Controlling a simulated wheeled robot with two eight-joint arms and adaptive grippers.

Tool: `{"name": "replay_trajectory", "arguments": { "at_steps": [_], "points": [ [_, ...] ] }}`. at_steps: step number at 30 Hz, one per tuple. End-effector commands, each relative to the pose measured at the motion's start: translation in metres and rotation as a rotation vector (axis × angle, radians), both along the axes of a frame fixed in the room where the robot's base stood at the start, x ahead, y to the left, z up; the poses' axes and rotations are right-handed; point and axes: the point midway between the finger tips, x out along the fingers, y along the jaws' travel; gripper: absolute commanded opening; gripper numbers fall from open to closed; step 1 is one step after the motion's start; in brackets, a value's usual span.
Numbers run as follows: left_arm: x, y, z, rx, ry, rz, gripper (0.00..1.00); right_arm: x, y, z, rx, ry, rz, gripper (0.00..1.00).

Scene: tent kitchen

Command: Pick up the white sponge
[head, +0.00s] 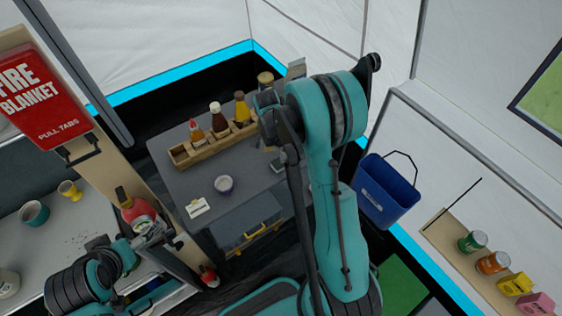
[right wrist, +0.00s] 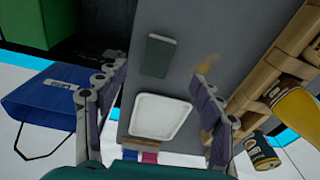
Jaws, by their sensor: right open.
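In the head view my right arm hides this spot; the right gripper (head: 268,118) shows only in part, over the table's far right. My left gripper (head: 160,238) is at the lower left, beside the table; its jaws are not clear.
A dark green pad (right wrist: 158,56) lies near the white block. A wooden rack (head: 205,146) with bottles runs along the table's far left side. A blue bucket (head: 387,190) is to the right.

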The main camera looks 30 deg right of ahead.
Motion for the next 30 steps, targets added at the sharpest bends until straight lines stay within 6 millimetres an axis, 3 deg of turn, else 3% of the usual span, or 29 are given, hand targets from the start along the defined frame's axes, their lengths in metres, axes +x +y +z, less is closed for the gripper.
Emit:
{"name": "replay_trajectory", "arguments": {
  "at_steps": [6, 16, 23, 30],
  "points": [
    [0.0, 0.0, 0.001, 0.0, 0.0, 0.0, 0.8, 0.002, -0.008, -0.024, 0.001, 0.021, -0.075, 0.67],
    [0.0, 0.0, -0.009, 0.0, 0.0, 0.0, 0.8, 0.003, -0.016, -0.057, 0.001, 0.021, -0.075, 0.67],
    [0.0, 0.0, -0.02, 0.0, 0.0, 0.0, 0.8, 0.005, -0.024, -0.091, 0.001, 0.021, -0.073, 0.67],
    [0.0, 0.0, -0.02, 0.0, 0.0, 0.0, 0.8, 0.005, -0.024, -0.094, 0.001, 0.021, -0.072, 0.67]
  ]
}}
